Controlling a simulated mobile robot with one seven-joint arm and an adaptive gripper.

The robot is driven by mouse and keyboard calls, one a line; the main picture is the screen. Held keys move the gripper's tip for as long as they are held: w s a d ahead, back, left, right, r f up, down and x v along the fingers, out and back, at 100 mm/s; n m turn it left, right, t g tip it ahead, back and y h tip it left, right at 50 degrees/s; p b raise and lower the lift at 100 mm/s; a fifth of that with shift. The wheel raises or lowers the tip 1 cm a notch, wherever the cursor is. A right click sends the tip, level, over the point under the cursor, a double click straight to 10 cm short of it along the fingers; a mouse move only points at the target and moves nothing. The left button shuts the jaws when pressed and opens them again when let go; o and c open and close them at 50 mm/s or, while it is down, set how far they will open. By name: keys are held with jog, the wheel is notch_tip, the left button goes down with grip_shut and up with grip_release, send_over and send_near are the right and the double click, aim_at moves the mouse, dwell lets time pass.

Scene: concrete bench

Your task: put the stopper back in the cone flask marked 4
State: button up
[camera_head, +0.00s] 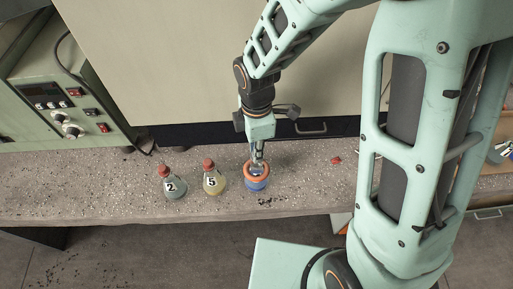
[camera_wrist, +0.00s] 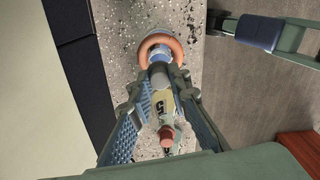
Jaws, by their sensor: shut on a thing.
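My gripper (camera_wrist: 158,83) points down over the bench and is shut on a grey cylindrical piece (camera_wrist: 158,73). This piece rises from a blue vessel (camera_head: 257,184) with an orange ring (camera_wrist: 178,49) around its upper part. I cannot tell whether the piece is a neck or a separate thing. No mark 4 is legible; if the vessel bears one, it is hidden. A small red piece, perhaps the loose stopper (camera_head: 336,160), lies on the bench to the right of my gripper.
A yellowish flask marked 5 (camera_head: 213,186) and a grey-blue flask marked 2 (camera_head: 172,187), both red-stoppered, stand left of the vessel. A green instrument (camera_head: 62,103) with knobs stands at far left. The bench (camera_head: 310,187) is mostly clear right of the vessel.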

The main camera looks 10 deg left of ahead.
jog(key=shift+f, duration=0.2)
dwell(0.3)
jog(key=shift+f+b, duration=0.6)
jog(key=shift+b, duration=0.05)
jog(key=shift+f, duration=0.35)
jog(key=shift+f+b, duration=0.3)
jog(key=shift+b, duration=0.15)
jog(key=o, duration=1.4)
jog(key=shift+o, duration=0.2)
